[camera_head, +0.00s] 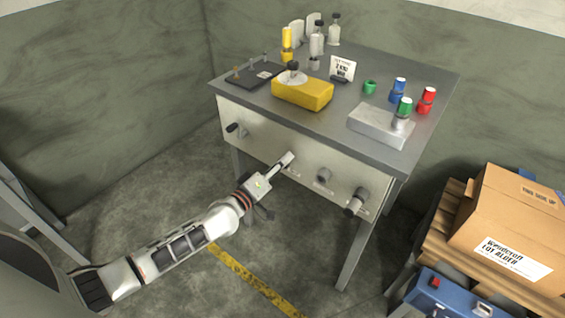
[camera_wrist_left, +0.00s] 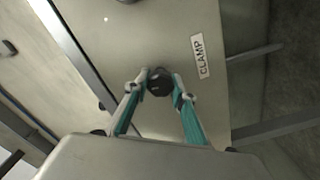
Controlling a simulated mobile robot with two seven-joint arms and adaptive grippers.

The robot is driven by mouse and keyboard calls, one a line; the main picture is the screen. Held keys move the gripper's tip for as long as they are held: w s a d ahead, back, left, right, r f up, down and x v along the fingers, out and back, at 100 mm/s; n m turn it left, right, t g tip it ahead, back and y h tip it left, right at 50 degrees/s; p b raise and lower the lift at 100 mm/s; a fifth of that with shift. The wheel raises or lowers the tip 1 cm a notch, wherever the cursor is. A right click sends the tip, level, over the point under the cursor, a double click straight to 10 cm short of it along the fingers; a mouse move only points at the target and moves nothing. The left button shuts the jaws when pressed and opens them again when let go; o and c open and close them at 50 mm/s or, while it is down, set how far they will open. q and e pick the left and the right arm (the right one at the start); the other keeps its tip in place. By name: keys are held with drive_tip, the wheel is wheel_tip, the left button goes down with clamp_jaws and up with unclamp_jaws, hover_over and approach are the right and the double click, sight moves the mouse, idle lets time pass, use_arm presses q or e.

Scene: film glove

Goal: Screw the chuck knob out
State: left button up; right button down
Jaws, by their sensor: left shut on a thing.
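My left gripper (camera_head: 286,160) reaches from the left to the front panel (camera_head: 262,140) of the grey workbench. In the left wrist view its fingers (camera_wrist_left: 163,88) are closed on a small black knob (camera_wrist_left: 159,82), one fingertip at each side. A label (camera_wrist_left: 201,56) reading CLAMP is on the panel beside this knob. The head view shows other knobs on the panel: a dark one (camera_head: 235,129) at the left, a grey one (camera_head: 323,176) right of the gripper, and a larger one (camera_head: 355,201) further right. Their labels are too small to read, so I cannot tell which is the chuck knob.
On the bench top (camera_head: 345,112) are a yellow box (camera_head: 303,94), a black plate (camera_head: 250,76), a light metal block (camera_head: 380,125), bottles and coloured small containers. A cardboard box (camera_head: 505,225) on a pallet and a blue case (camera_head: 450,296) stand at the right. The floor before the bench is clear.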

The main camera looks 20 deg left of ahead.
use_arm(q)
drive_tip(key=shift+n, duration=0.6)
drive_tip(key=o, duration=1.1)
drive_tip(key=v, duration=1.2)
